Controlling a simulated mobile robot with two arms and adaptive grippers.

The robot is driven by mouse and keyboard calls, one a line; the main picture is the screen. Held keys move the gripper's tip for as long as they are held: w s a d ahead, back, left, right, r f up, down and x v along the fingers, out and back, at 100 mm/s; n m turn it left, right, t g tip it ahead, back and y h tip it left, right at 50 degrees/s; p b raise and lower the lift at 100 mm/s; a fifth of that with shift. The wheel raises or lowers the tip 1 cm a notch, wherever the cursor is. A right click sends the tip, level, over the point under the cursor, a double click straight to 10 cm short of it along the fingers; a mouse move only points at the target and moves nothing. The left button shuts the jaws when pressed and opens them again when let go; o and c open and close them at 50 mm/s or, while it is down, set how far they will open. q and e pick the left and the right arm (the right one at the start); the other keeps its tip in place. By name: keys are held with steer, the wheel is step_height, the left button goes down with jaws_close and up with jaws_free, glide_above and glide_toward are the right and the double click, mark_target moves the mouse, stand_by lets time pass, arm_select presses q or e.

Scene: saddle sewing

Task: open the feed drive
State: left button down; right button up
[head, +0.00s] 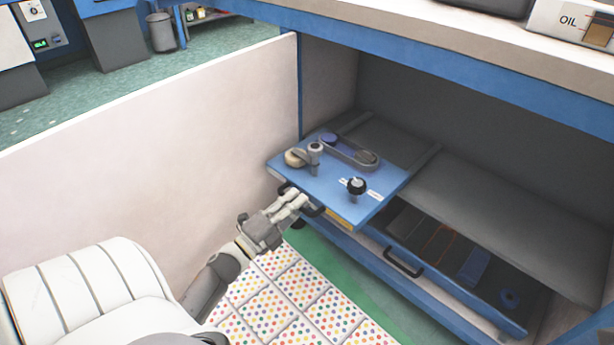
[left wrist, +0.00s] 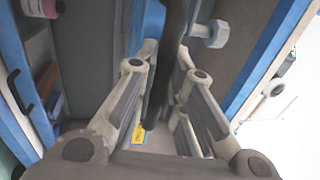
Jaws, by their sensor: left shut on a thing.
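The feed drive appears to be the blue sliding plate (head: 335,196) under the bench, carrying a belt on pulleys (head: 350,152), a grey post and a black knob (head: 357,186). Its front edge sticks out past the shelf. A dark handle (head: 314,211) is on that front edge. My left gripper (head: 303,203) is at this handle, shut on it. In the left wrist view the dark handle bar (left wrist: 163,75) runs between the fingers of my left gripper (left wrist: 162,60). My right gripper is not in view.
A lower blue drawer (head: 440,282) with a dark handle (head: 403,264) stands partly out, holding dark and blue items. A pale partition (head: 150,130) rises left of the cabinet. A white padded seat (head: 85,285) is at lower left. A dotted mat (head: 290,300) covers the floor in front.

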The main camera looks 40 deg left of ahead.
arm_select(q)
steer(key=shift+s, duration=0.75)
steer(key=c, duration=1.5)
jaws_free()
steer(key=v, duration=1.2)
steer(key=shift+a, duration=0.1)
